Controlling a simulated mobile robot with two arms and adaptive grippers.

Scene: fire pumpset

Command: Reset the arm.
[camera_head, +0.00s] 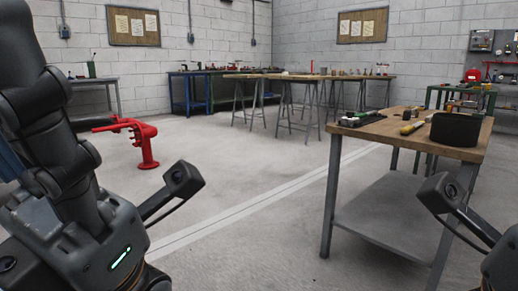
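My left arm comes in at the left edge, dark grey, with a green light on its wrist. One black finger of my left gripper (180,184) shows, pointing up and to the right over bare floor. Its other finger cannot be made out. One finger of my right gripper (443,194) shows at the right edge, in front of the near workbench in the picture. The rest of the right arm is mostly out of frame. Nothing is seen held at either visible finger.
A wooden-topped workbench (462,153) with tools and a black container (456,129) stands at the right. A red pipe-like fixture (146,147) stands on the floor at left. More benches line the back wall. The middle floor (245,185) is clear.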

